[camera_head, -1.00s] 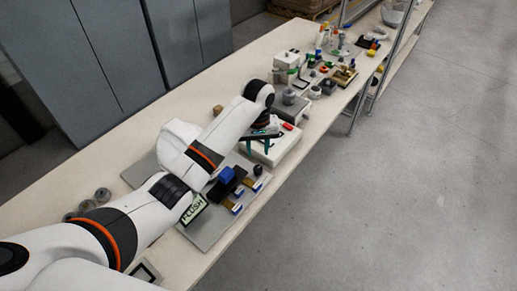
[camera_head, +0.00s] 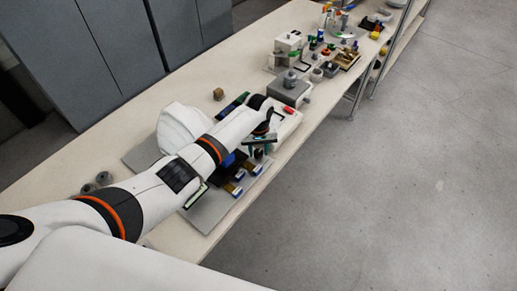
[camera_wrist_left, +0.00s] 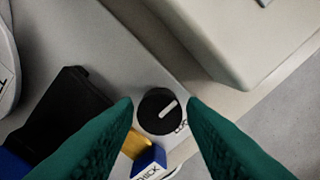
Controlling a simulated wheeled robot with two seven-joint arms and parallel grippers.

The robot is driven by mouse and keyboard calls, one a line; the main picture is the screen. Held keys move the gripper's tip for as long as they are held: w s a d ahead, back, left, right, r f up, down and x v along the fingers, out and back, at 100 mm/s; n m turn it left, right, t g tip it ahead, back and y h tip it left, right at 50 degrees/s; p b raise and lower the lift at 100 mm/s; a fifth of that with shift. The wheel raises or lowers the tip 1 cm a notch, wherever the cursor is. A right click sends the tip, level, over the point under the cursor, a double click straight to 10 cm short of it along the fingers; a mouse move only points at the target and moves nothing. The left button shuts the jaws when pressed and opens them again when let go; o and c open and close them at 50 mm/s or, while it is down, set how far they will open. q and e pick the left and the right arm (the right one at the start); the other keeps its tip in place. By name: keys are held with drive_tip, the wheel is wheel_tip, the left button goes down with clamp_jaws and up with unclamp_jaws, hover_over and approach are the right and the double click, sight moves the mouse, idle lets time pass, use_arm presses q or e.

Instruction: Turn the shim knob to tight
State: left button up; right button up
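The shim knob (camera_wrist_left: 158,111) is round and black with a white pointer line slanting to the upper right in the left wrist view. A partly hidden label sits beside it at the lower right; I cannot read it in full. My left gripper (camera_wrist_left: 160,103) has its two green fingers apart, one on each side of the knob, with gaps showing. It also shows in the head view (camera_head: 260,142), above the grey plate (camera_head: 207,213). In the head view the gripper and arm largely cover the knob. My right gripper is not in view.
A blue block with a brass part (camera_wrist_left: 148,158) and a black block (camera_wrist_left: 68,108) lie beside the knob. A white helmet shell (camera_head: 180,125) stands behind the arm. A white box (camera_head: 287,124) is just beyond the gripper. Several small items stand farther along the table.

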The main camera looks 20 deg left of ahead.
use_arm(q)
drive_tip(key=shift+f, duration=0.1)
drive_tip(key=c, duration=0.7)
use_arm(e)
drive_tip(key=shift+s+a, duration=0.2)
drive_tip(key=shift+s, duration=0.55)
use_arm(q)
drive_tip(key=shift+m, duration=0.4)
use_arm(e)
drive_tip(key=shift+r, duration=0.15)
use_arm(q)
drive_tip(key=m+p, duration=0.1)
drive_tip(key=m, duration=0.1)
drive_tip(key=shift+m, duration=0.4)
drive_tip(key=m+p, duration=0.1)
drive_tip(key=m, duration=1.3)
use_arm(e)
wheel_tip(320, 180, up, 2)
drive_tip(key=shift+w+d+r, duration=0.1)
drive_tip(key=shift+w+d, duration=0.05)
use_arm(q)
drive_tip(key=shift+m, duration=0.3)
